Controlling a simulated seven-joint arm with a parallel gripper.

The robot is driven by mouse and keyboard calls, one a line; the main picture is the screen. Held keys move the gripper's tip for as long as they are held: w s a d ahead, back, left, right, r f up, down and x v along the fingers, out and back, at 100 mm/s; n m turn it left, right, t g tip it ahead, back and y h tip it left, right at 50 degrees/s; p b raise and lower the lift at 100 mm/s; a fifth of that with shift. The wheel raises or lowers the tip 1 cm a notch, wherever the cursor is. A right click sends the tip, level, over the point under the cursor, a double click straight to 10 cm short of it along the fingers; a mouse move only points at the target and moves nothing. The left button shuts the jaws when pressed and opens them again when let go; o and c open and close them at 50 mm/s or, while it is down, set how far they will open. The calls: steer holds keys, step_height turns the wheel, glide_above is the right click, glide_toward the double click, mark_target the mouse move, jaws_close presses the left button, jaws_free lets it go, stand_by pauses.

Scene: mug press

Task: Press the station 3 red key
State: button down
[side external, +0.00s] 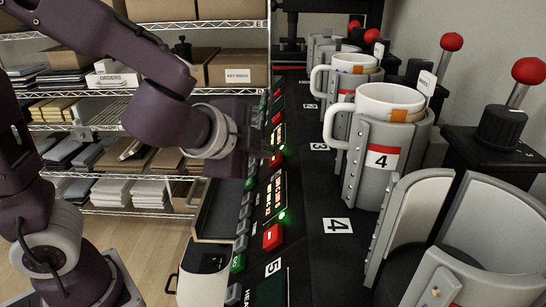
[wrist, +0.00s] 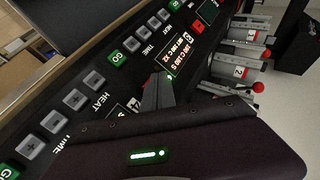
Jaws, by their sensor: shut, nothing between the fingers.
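The station 3 red key (side external: 276,160) is on the sloped black control panel (side external: 256,190) in the side external view, below a lit display with a green light. My gripper (side external: 268,153) is shut and empty, its fingertips right at this key and partly covering it. I cannot tell whether they touch it. In the wrist view my shut fingers (wrist: 158,88) point at the panel beside a lit display (wrist: 185,48), and they hide most of the key there. The station 4 red key (side external: 273,236) lies nearer the camera, apart from my gripper.
Mugs stand in grey clamp holders right of the panel, including a white mug (side external: 388,103) in the holder marked 4. Red-knobbed levers (side external: 451,42) rise behind. Grey keys and green GO keys (wrist: 117,58) line the panel. Wire shelves with boxes (side external: 238,70) stand at left.

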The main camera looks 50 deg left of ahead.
steer(key=shift+w+d+f, duration=0.1)
steer(key=shift+f, duration=0.05)
steer(key=shift+s+a+r, duration=0.5)
steer(key=shift+r, duration=0.2)
steer(key=s+a+r, duration=0.3)
steer(key=r, duration=0.1)
stand_by(0.4)
